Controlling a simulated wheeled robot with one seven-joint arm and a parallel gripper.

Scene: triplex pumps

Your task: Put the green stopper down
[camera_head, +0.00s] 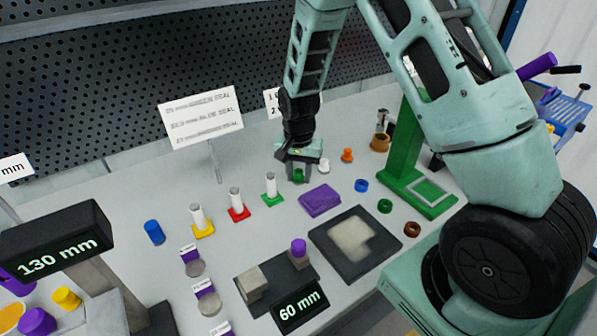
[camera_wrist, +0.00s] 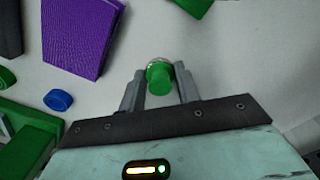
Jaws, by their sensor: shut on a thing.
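The green stopper (camera_head: 298,175) is between the fingers of my gripper (camera_head: 299,160), low over the grey table at the back middle. In the wrist view the stopper (camera_wrist: 160,80) shows a round green knob with a pale metallic ring behind it, between the two grey fingertips. My gripper (camera_wrist: 160,73) is shut on it there. I cannot tell whether the stopper touches the table.
A purple block (camera_head: 320,200) lies just in front of my gripper. A white-and-orange stopper (camera_head: 347,155), a small white piece (camera_head: 323,165) and a blue ring (camera_head: 361,185) are to the right. White posts on yellow, red and green bases (camera_head: 273,197) stand left. A green stand (camera_head: 408,150) rises right.

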